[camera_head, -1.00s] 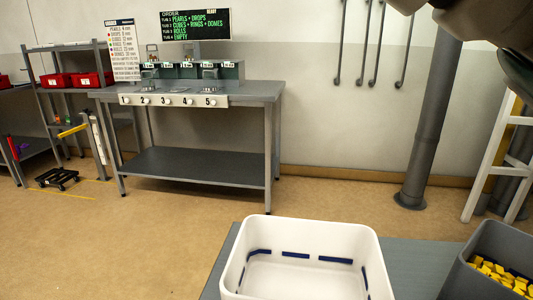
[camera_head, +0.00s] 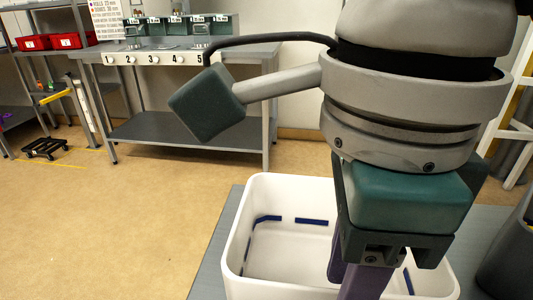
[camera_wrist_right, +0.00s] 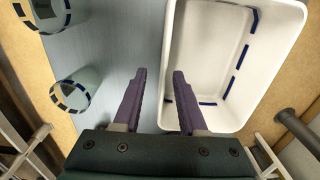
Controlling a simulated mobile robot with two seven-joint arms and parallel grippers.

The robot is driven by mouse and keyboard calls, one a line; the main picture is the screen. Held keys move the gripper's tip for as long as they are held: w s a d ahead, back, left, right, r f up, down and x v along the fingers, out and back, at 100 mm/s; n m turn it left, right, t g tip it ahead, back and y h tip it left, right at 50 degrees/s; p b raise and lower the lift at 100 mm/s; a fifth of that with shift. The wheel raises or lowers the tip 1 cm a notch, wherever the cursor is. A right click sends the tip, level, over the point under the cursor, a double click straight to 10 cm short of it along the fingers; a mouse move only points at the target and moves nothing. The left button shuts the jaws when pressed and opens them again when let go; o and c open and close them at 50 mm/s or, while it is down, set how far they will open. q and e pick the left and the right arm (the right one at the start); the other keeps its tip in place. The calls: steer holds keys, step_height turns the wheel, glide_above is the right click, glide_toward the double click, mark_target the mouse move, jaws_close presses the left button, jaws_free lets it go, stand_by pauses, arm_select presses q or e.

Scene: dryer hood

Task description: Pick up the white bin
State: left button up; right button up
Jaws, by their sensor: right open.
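The white bin (camera_head: 236,262) stands upright on a blue-grey table in the head view, with dark blue dashes along its inner walls. It looks empty where I can see in; my right arm hides part of it. My right gripper (camera_head: 352,276) points down over the bin's right part. Contact cannot be told. My left gripper is not in view.
A dark grey container (camera_head: 512,262) stands right of the bin.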

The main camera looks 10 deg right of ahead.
steer(key=f, duration=0.5)
steer(key=shift+w+d+f, duration=0.1)
steer(key=shift+w+f, duration=0.15)
steer(key=shift+f, duration=0.15)
jaws_close()
steer(key=shift+r, duration=0.1)
stand_by(0.9)
